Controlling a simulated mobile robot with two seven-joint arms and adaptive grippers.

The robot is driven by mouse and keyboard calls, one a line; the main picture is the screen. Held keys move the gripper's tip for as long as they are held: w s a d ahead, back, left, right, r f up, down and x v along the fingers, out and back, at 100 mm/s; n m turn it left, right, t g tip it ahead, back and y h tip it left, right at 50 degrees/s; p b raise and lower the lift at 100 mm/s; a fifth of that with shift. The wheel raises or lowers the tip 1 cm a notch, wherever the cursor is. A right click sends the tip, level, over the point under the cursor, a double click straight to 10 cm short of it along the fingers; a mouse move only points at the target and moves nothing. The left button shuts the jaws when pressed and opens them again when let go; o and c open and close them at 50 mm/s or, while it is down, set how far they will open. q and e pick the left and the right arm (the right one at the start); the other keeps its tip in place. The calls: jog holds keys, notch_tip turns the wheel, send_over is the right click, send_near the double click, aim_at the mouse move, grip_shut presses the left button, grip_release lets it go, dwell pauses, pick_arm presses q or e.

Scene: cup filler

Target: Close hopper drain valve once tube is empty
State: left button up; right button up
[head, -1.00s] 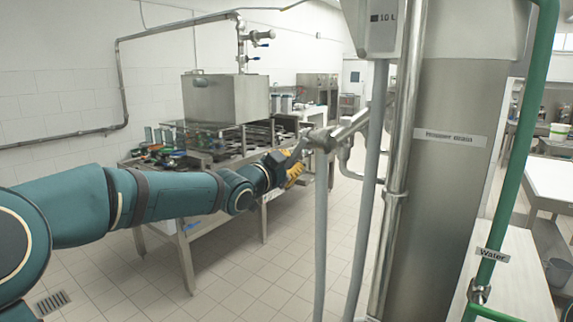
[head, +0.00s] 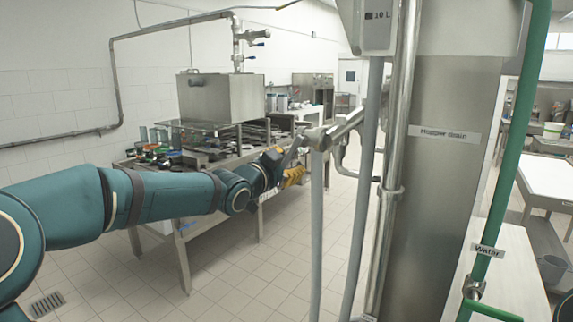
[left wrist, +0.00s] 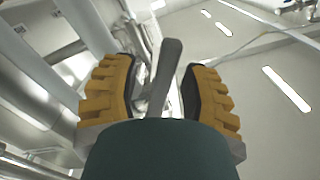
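The drain valve (head: 318,138) sits on a metal pipe beside the steel column labelled "Hopper drain" (head: 445,134). Its dark grey lever (head: 292,150) points left and down from the valve body. My left gripper (head: 285,170) is at this lever. In the left wrist view the gripper (left wrist: 158,70) is open, with its yellow-backed fingers on either side of the lever (left wrist: 169,60). Gaps show between lever and fingers. A grey vertical tube (head: 317,235) hangs below the valve. I cannot see inside it. My right gripper is not in view.
A box marked "10 L" (head: 375,24) hangs above a second grey pipe (head: 361,200). A green pipe labelled "Water" (head: 507,190) stands at the right. A steel work table (head: 185,232) with machinery stands behind my left arm. Tiled floor lies open between.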

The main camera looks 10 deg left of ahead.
pick_arm(q)
jog(key=shift+s+a, duration=0.1)
jog(key=shift+s, duration=0.05)
jog(key=v, duration=1.1)
jog(key=shift+s, duration=0.4)
jog(key=shift+a, duration=0.1)
